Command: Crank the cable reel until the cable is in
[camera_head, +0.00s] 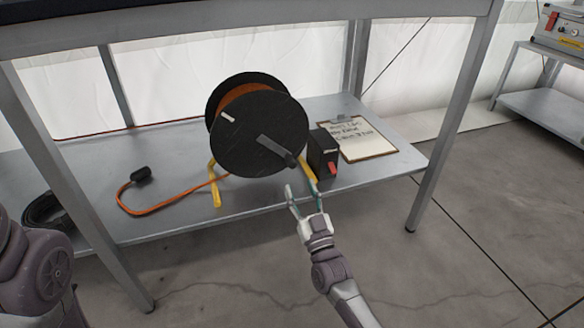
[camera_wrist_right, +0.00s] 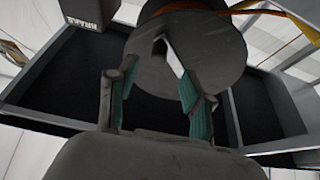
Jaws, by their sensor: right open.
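The cable reel (camera_head: 245,135) stands on the lower shelf, a black drum on yellow legs with orange cable (camera_head: 243,92) wound inside. Its grey crank arm (camera_head: 272,147) slants down to the right, with a dark handle at its lower end. A short length of orange cable (camera_head: 165,207) lies on the shelf and ends in a black plug (camera_head: 141,175). My right gripper (camera_head: 303,191) is open and empty, just below and in front of the crank handle. The reel disc (camera_wrist_right: 190,50) shows beyond the open fingers (camera_wrist_right: 160,105) in the right wrist view. My left gripper is out of view.
A black box with a red switch (camera_head: 323,155) and a clipboard (camera_head: 358,138) are right of the reel. A black coil (camera_head: 46,209) lies at the shelf's left. Table legs (camera_head: 455,125) flank the shelf, and the tabletop edge (camera_head: 240,22) hangs above. The floor in front is clear.

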